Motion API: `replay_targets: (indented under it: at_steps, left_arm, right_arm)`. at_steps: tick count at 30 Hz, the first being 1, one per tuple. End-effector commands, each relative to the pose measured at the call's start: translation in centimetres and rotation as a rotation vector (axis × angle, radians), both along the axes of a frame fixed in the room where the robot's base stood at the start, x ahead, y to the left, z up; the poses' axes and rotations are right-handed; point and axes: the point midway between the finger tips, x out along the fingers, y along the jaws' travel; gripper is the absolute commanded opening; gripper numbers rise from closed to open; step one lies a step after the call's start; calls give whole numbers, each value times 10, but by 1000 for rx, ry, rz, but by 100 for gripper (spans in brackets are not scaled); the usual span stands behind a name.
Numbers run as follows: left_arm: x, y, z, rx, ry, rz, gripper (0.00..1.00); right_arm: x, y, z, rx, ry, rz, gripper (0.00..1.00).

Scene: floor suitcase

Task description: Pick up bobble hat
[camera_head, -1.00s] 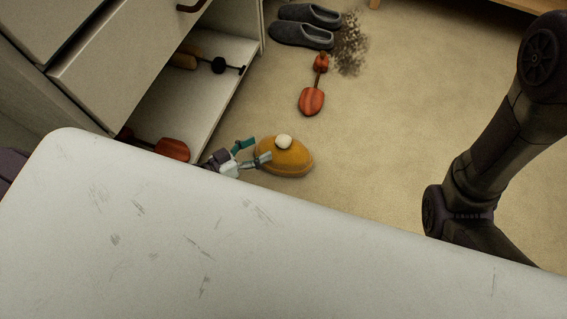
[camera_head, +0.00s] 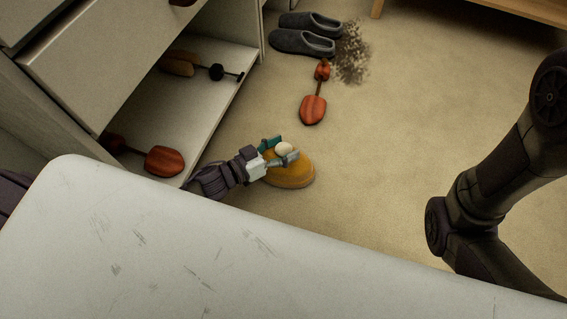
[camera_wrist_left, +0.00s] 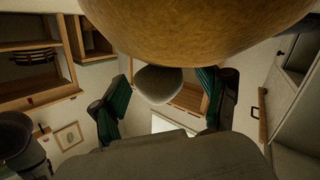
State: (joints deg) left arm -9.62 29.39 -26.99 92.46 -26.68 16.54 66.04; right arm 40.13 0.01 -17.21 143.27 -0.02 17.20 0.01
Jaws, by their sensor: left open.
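The bobble hat (camera_head: 292,173) is mustard yellow with a pale bobble (camera_head: 283,148) and lies on the carpet in the head view. My left gripper (camera_head: 281,150) is open, with its teal-padded fingers on either side of the bobble. In the left wrist view the hat (camera_wrist_left: 205,30) fills the top, and the bobble (camera_wrist_left: 158,84) hangs between the open fingers. I cannot tell whether the fingers touch it. Only my right arm's links show at the right of the head view; the right gripper is not seen.
A cabinet shelf (camera_head: 215,105) at left holds shoe trees, one red-brown (camera_head: 164,161). Another shoe tree (camera_head: 313,108) lies on the carpet near grey slippers (camera_head: 303,42) and a dark dirt patch (camera_head: 352,55). The carpet to the right is clear. A pale scratched surface (camera_head: 250,270) fills the foreground.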

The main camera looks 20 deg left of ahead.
Motion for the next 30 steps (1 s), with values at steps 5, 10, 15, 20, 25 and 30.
replay_targets:
  at_steps: [5,10,15,20,25,30]
  left_arm:
    - [0,0,0,-1,1,0,58]
    - [0,0,0,-1,1,0,30]
    - [0,0,0,0,0,0,2]
    - [0,0,0,-1,-1,0,0]
    - [0,0,1,0,0,0,0]
    - [0,0,11,-1,0,0,0]
  right_arm:
    - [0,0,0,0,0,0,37]
    - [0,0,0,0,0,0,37]
    - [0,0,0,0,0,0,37]
    - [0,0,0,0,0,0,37]
    - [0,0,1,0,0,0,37]
    - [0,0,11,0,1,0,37]
